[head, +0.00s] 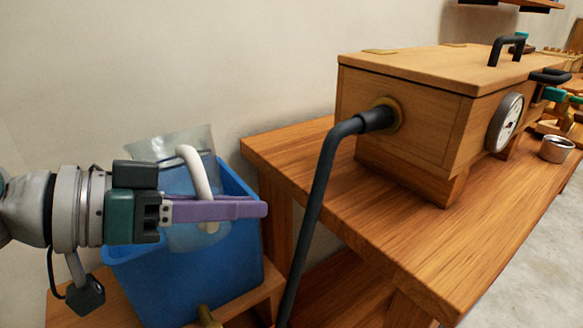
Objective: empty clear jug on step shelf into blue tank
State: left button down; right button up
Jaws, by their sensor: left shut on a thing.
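The clear jug (182,147) is above and partly inside the open top of the blue tank (190,285), and it looks tilted. Its white handle (195,167) faces me. My left gripper (228,208), with purple fingers, is shut on this handle, in front of the tank's upper part. My gripper and arm hide part of the jug and the tank's near rim. I cannot tell how much liquid is in the jug. My right gripper is not in view.
The tank stands on a low wooden step (240,304), with a brass tap (207,317) at its front. To the right, a wooden box (410,112) with a gauge (506,122) sits on a wooden bench (440,235). A black pipe (318,195) runs down beside the tank. A metal cup (556,149) stands farther right.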

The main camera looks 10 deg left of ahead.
pick_arm(q)
jog(key=shift+r, duration=0.4)
jog(key=shift+r+n+h+p, duration=0.3)
jog(key=shift+r+n+p, duration=0.1)
jog(key=shift+r+p, duration=0.3)
jog(key=shift+r+p, duration=0.35)
jog(key=shift+r, duration=0.1)
jog(key=shift+w+r+n+g, duration=0.1)
jog(key=shift+r+n+g, duration=0.2)
jog(key=shift+n, duration=0.1)
jog(key=shift+a+r+p, duration=0.1)
jog(key=shift+r+p, duration=0.15)
jog(key=shift+p, duration=0.05)
jog(key=shift+w+a+r+n+h, duration=0.15)
jog(key=shift+r+n+h, duration=0.15)
jog(key=shift+r+h, duration=0.15)
jog(key=shift+r+p, duration=0.3)
jog(key=shift+p, duration=0.15)
jog(key=shift+w+a+r+n, duration=0.15)
jog(key=shift+r+n, duration=0.15)
jog(key=shift+r, duration=0.05)
jog(key=shift+r+p, duration=0.3)
jog(key=shift+p, duration=0.05)
